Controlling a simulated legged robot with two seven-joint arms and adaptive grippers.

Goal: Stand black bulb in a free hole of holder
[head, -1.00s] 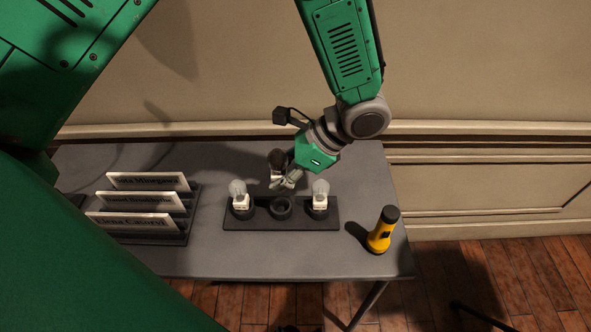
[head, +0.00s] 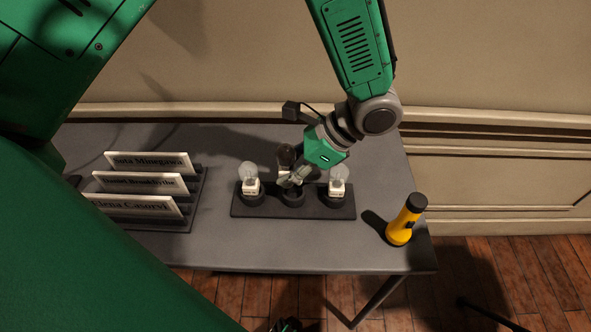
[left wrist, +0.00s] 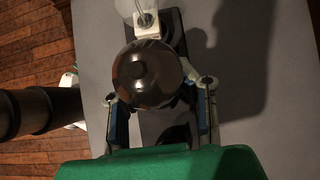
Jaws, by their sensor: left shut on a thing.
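The black bulb (head: 286,156) is upright, dark glass up, in my left gripper (head: 290,181), which is shut on it. It is at the middle hole of the dark holder (head: 319,211); the fingers hide its lower end, so I cannot tell whether it has entered. Clear bulbs with white bases stand in the left hole (head: 250,180) and the right hole (head: 338,182). In the left wrist view the black bulb (left wrist: 147,75) fills the space between the fingers, with a clear bulb (left wrist: 145,22) beyond it.
A yellow flashlight (head: 402,226) stands right of the holder near the table's right edge. A dark rack with several name cards (head: 140,184) stands to the left. The grey table (head: 235,240) is clear in front of the holder.

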